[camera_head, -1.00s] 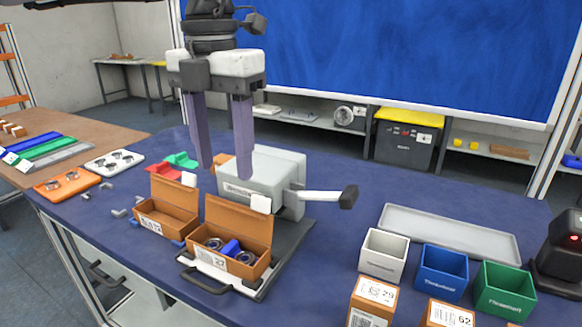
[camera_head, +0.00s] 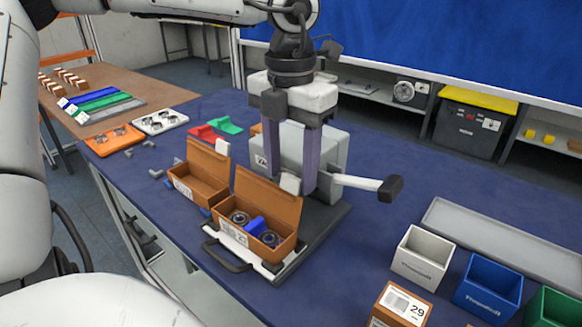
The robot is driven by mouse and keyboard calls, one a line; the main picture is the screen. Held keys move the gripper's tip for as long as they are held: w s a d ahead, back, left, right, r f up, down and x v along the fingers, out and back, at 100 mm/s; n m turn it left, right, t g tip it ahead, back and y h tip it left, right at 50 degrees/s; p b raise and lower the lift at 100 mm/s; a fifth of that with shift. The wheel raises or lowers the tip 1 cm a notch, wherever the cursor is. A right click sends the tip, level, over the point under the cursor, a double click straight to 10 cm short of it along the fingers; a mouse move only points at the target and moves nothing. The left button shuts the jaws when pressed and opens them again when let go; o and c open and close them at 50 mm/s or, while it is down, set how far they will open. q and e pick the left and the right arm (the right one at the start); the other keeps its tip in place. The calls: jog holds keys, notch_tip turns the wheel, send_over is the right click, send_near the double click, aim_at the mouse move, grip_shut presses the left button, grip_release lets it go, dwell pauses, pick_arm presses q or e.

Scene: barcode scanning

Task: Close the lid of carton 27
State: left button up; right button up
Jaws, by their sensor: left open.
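Carton 27 (camera_head: 228,233) is a small brown box on the tray at the table's front. My right gripper is not in view.
Another open brown carton (camera_head: 196,185) stands close on the left. Behind is a grey machine (camera_head: 335,150) with a lever (camera_head: 360,183) reaching right. White (camera_head: 421,255) and blue (camera_head: 487,288) bins stand at the right. The blue table between lever and bins is clear.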

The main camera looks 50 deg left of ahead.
pick_arm(q)
jog(key=shift+f, duration=0.15)
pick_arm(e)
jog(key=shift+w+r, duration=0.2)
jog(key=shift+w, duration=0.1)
pick_arm(q)
jog(key=shift+c, duration=0.4)
grip_shut()
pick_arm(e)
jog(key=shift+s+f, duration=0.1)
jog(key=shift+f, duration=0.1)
